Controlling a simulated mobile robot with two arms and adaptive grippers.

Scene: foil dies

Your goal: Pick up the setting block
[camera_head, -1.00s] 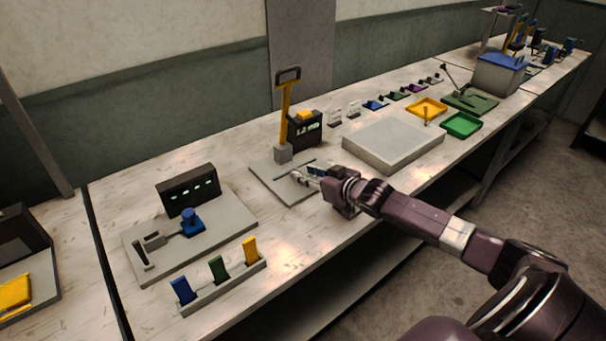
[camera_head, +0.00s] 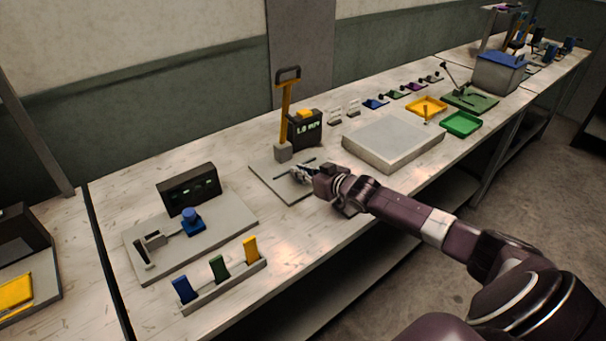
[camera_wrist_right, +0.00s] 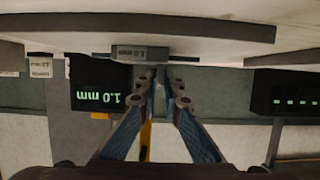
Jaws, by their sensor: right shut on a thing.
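The setting block (camera_wrist_right: 140,53) is a small grey block marked "1.0 mm", at the fingertips of my right gripper (camera_wrist_right: 162,76) in the right wrist view, which is upside down. My right gripper is shut on it, low over the grey plate (camera_head: 286,190) in the head view, where the fingers (camera_head: 300,173) largely hide the block. A yellow-handled lever (camera_head: 286,100) on a grey foot stands at the back of this plate. Beside it a black display (camera_head: 305,130) reads about 1.0 mm. My left gripper is not in view.
A large pale slab (camera_head: 393,142) lies right of the plate. Yellow (camera_head: 413,108) and green (camera_head: 477,128) trays lie beyond it. At left are another fixture plate (camera_head: 140,268) and a rack (camera_head: 190,305) with blue, green and yellow pieces. The bench's front edge is close.

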